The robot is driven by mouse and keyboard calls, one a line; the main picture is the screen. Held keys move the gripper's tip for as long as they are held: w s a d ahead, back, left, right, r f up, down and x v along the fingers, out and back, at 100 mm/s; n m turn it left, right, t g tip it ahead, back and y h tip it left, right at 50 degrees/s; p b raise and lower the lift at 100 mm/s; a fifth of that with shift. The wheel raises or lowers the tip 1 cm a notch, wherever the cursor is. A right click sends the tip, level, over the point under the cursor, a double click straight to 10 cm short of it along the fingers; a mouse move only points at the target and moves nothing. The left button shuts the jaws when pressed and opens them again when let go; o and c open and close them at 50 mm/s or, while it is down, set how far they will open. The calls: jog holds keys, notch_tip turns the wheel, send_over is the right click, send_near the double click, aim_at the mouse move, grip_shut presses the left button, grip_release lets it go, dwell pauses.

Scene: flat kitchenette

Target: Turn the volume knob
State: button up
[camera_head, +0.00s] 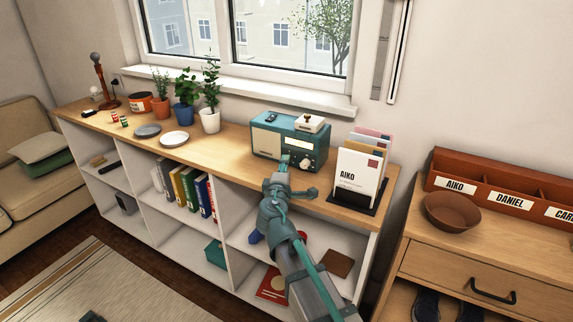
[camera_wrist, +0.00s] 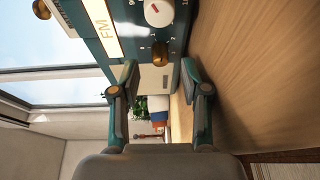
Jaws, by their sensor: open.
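The teal radio (camera_head: 268,138) stands on the wooden sideboard top, its front facing my arm. In the wrist view its front (camera_wrist: 120,15) appears turned sideways, with a cream FM scale (camera_wrist: 101,25). A white round knob with a red mark (camera_wrist: 158,12) shows at the top edge. In the head view my gripper (camera_head: 284,166) is in front of the radio.
A small cream box (camera_head: 310,123) sits on the radio. A letter holder with cards (camera_head: 358,178) stands close on the right. Plates (camera_head: 174,139) and potted plants (camera_head: 210,115) are to the left. The sideboard's front edge lies below my arm.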

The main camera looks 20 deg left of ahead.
jog(key=s+d, duration=0.1)
jog(key=s, duration=0.7)
jog(key=shift+s+d+r, duration=0.2)
jog(key=shift+s+d, duration=0.15)
